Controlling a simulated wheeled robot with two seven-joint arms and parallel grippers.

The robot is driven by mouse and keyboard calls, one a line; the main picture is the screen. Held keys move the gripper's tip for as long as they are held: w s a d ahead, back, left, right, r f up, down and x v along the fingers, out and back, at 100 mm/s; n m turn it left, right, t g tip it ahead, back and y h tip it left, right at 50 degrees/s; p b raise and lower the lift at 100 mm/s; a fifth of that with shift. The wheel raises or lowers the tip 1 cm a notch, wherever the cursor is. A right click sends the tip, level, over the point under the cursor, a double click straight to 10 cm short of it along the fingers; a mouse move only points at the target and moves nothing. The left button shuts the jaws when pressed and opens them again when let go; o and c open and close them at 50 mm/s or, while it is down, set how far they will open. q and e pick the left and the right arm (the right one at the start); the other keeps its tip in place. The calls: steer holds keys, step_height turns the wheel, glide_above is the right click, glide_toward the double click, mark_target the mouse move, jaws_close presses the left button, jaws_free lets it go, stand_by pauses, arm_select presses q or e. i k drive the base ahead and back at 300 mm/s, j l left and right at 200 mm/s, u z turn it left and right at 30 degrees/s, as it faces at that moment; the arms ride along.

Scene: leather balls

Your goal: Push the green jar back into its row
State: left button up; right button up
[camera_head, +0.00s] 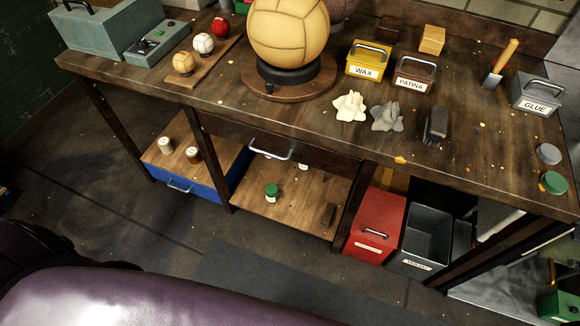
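The green jar (272,190), with a green top and a pale label, stands upright on the wooden lower shelf (290,210) under the workbench. It stands near the front part of the shelf, apart from other things. A pale jar (303,166) shows farther back on the same shelf, partly hidden by the bench front above. Any other jars deeper in are hidden in shadow. Neither of my grippers is in view.
The drawer handle (271,152) hangs above the shelf. Left is a blue drawer unit (190,190) with two jars on top; right, a red bin (376,225). A purple padded surface (130,300) fills the lower left.

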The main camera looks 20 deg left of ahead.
mark_target(271, 190)
steer(key=u, duration=0.8)
steer(key=i+j+z, duration=0.2)
steer(key=j+z, duration=0.2)
steer(key=k+j, duration=0.05)
